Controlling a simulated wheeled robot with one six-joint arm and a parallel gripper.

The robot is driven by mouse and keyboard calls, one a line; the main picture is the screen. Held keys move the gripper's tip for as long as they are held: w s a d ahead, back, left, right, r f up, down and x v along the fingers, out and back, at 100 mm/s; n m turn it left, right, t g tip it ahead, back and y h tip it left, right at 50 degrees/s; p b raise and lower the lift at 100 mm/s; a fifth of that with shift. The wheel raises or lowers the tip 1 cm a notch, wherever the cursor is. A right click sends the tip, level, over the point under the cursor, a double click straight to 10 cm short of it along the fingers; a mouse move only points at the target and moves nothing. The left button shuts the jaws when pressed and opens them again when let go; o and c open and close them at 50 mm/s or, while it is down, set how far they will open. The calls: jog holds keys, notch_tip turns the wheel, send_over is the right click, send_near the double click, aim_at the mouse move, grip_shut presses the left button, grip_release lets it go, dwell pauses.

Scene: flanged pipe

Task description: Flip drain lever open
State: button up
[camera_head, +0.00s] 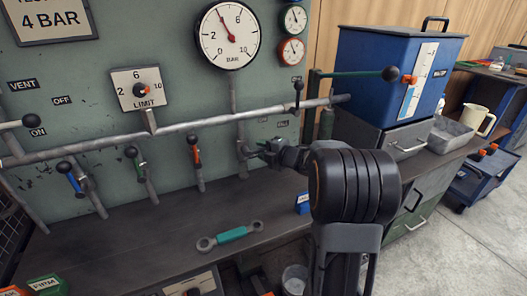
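My gripper (256,148) reaches left across the bench to a small pipe fitting (243,149) below the main pipe. Its fingers are small and dark here, and I cannot tell whether they touch or hold anything. Levers with black knobs sit along the pipe: a blue one (72,180), a green one (139,160) and an orange one (195,150).
A pressure gauge (230,36) and a limit dial (140,89) are on the green panel. A wrench with a teal handle (231,236) lies on the bench.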

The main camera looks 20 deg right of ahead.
jog(key=shift+w, duration=0.1)
jog(key=shift+a, duration=0.1)
grip_shut()
dwell(0.3)
